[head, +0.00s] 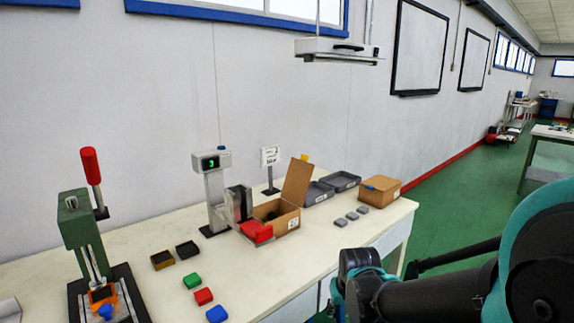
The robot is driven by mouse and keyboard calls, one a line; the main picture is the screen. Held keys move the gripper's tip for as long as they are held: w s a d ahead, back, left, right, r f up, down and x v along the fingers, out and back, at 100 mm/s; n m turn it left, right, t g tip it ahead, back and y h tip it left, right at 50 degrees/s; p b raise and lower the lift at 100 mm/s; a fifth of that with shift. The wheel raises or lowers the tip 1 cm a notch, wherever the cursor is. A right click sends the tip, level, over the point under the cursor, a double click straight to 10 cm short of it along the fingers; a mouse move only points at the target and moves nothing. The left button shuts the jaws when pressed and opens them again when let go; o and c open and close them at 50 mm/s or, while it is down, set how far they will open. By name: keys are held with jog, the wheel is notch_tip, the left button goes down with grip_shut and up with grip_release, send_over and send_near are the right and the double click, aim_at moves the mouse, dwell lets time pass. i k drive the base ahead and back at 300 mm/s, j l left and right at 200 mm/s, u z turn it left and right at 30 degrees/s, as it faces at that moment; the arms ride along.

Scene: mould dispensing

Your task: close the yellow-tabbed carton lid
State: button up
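An open brown cardboard carton (287,223) stands on the workbench, right of a grey post with a green display. Its lid (297,182) is raised and stands upright, leaning slightly back to the right. A small yellow tab (304,157) shows at the lid's top edge. The carton's inside looks dark, and its contents cannot be made out. Black and teal links of my arm fill the lower right corner, apart from the carton. I cannot see my gripper's fingers in this view.
A red tray (256,232) sits at the carton's front left, by the display post (215,195). Grey bins (341,181) and a closed carton (381,190) stand right. Grey blocks (351,216), coloured blocks (204,296) and a press (80,235) share the bench.

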aim_at(297, 182)
jog(key=i+l+u, duration=0.25)
jog(key=l, duration=0.4)
jog(key=l+u, duration=0.25)
jog(key=l, duration=0.45)
jog(key=l+u, duration=0.2)
jog(key=l, duration=0.5)
jog(key=i, duration=0.05)
